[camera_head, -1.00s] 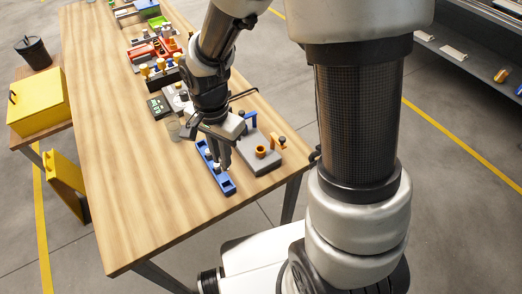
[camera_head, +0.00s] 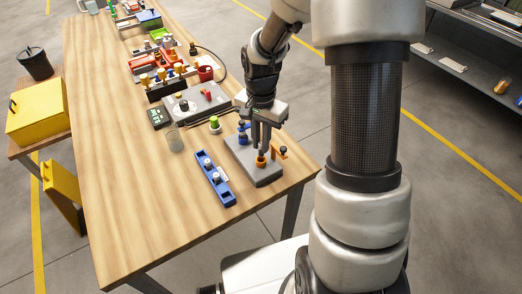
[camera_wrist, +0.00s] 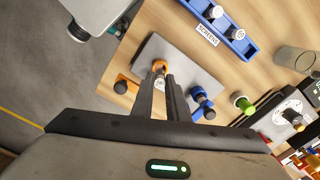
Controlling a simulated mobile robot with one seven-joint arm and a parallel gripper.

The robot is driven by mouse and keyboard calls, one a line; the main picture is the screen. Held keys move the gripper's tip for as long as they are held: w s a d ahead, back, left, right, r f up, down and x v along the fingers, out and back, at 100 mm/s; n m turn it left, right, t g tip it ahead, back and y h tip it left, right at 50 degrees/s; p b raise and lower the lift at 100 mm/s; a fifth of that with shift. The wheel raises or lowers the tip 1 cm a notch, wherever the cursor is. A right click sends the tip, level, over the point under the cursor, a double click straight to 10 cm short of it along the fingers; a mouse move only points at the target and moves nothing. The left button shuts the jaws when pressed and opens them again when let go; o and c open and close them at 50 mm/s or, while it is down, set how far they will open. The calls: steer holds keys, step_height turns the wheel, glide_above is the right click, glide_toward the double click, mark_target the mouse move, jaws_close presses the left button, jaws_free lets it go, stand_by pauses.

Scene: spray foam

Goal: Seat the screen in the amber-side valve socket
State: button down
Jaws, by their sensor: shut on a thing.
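My gripper (camera_head: 261,151) points down at the amber socket (camera_head: 260,163) on the grey valve plate (camera_head: 263,178). In the wrist view the fingers (camera_wrist: 160,79) are shut on a small screen (camera_wrist: 158,84), of which only a pale bit shows between the tips. The screen is at the amber socket ring (camera_wrist: 159,65); I cannot tell whether it is inside or just above. An amber handle with a dark knob (camera_wrist: 122,86) stands at one side of the plate. The blue-side valve (camera_wrist: 202,104) is at the other side.
The blue screens rack (camera_head: 216,180), with more screens in it, lies left of the plate. A green-topped piece (camera_head: 214,123), a clear cup (camera_head: 174,141) and a grey device (camera_head: 195,103) stand behind. The front left of the table is bare.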

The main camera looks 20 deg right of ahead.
mark_target(261, 155)
steer(key=shift+f, duration=1.8)
steer(key=shift+f, duration=0.15)
steer(key=c, duration=1.7)
jaws_free()
steer(key=shift+c, duration=0.2)
